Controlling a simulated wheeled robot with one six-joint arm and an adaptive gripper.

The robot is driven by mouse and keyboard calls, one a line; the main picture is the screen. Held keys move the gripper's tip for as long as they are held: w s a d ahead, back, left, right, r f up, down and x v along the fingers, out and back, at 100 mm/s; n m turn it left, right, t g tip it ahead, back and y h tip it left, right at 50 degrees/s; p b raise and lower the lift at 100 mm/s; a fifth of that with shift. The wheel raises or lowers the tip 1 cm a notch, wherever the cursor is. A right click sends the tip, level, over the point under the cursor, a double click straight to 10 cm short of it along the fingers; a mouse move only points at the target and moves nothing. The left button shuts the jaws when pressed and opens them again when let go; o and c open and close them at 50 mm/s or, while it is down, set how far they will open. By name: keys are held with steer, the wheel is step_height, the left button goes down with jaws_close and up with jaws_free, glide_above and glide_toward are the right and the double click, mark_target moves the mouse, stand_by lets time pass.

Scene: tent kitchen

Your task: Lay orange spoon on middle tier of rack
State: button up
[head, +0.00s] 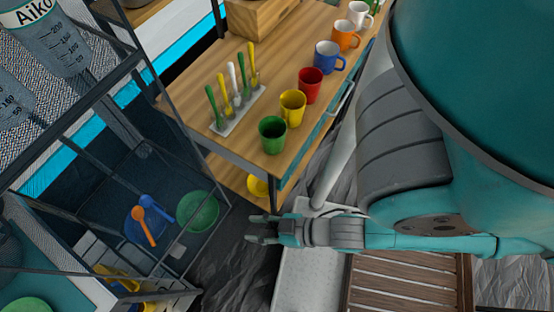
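I cannot tell exactly what the orange spoon rests on. The level with the spoons appears to lie between the upper shelf and a lower level. My gripper (250,229) is to the right of the rack, outside it, with its fingers pointing left. The fingers look apart, with nothing visible between them.
A green bowl (197,210) sits right of the spoons. A bottle (48,40) stands on the upper shelf. Rack posts stand between my gripper and the spoons. A wooden table (188,78) behind holds several mugs and a holder (237,112) of upright spoons.

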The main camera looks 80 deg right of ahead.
steer(key=s+d+r+t+h, duration=0.1)
steer(key=s+r+t, duration=0.1)
steer(key=s+r, duration=0.3)
step_height(320, 180, up, 4)
steer(key=shift+s+d+f, duration=0.2)
steer(key=shift+s+d, duration=0.05)
stand_by(0.9)
